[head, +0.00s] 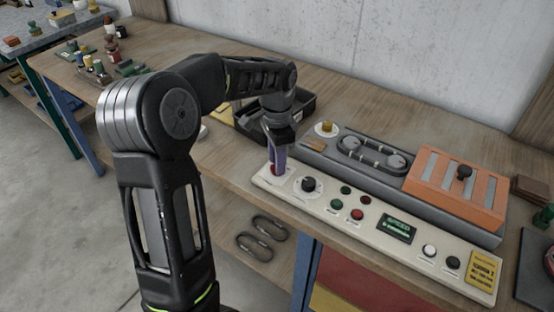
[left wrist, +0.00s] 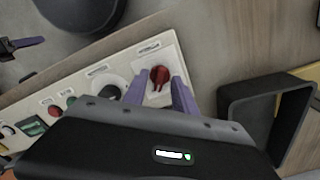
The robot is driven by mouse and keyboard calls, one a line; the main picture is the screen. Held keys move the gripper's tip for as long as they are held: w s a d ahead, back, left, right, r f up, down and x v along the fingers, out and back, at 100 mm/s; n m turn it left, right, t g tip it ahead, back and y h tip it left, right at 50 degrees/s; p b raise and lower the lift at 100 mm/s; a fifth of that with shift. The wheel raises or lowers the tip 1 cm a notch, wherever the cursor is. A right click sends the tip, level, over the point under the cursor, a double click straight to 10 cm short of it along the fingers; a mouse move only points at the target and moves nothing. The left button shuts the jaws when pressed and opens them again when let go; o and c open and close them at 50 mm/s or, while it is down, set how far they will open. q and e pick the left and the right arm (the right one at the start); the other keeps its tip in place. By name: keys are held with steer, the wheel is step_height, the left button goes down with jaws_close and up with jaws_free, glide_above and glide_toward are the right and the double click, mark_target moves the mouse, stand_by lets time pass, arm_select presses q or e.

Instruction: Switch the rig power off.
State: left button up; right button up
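The cream control panel (head: 375,222) runs along the front of the rig on the bench. A red rotary knob (left wrist: 159,76) sits on a white plate at the panel's left end; in the head view most of it is hidden behind my fingers. My left gripper (head: 277,165) points down over this knob. In the left wrist view its purple fingers (left wrist: 160,88) stand apart, one on each side of the knob, with a gap showing on both sides. I cannot tell how deep the fingertips reach.
A black knob (head: 308,185) sits close beside the red one, then several buttons and a green display (head: 397,228). Behind stands the grey rig bed with an orange slatted cover (head: 458,190). A black open tray (head: 285,108) lies behind my left gripper.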

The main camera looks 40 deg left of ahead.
arm_select(q)
steer(key=shift+f, duration=0.3)
jaws_close()
stand_by(0.5)
